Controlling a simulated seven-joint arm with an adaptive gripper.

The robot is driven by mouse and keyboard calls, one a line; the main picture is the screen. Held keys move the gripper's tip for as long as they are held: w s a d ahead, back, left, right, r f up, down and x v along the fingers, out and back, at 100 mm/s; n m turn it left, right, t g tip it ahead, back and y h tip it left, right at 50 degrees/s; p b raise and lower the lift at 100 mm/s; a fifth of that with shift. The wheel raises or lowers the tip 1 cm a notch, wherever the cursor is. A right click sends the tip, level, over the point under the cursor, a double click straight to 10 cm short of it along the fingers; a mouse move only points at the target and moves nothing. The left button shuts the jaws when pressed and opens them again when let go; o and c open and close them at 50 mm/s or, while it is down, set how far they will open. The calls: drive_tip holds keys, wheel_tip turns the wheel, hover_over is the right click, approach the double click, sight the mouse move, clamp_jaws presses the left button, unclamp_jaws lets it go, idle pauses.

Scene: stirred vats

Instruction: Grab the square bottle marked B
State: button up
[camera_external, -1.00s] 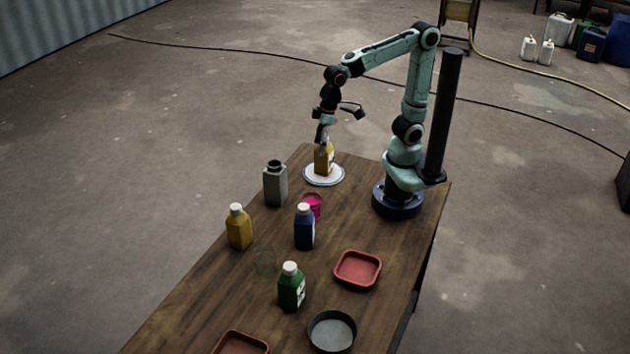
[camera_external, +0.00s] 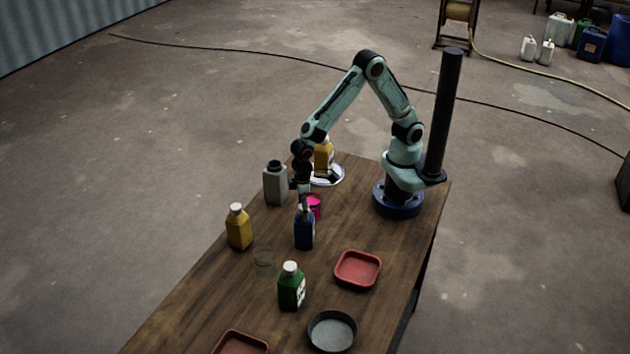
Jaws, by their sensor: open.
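Several square bottles stand upright on the wooden table; their letters are too small to read, so I cannot tell which is marked B. My gripper (camera_external: 304,207) points down at the top of a blue bottle (camera_external: 304,234), hiding most of its cap. The jaws are open, and I cannot tell whether they touch it. A green bottle (camera_external: 291,291) with a white cap and a pale label stands nearer the camera. A yellow bottle (camera_external: 239,231) stands to the left. Another yellow bottle (camera_external: 323,157) stands on a white plate (camera_external: 340,176), partly behind my wrist.
A grey container (camera_external: 275,186) stands just left of my wrist. A pink cup (camera_external: 313,205) is close behind the blue bottle.

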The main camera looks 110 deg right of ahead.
clamp_jaws()
idle(0.3)
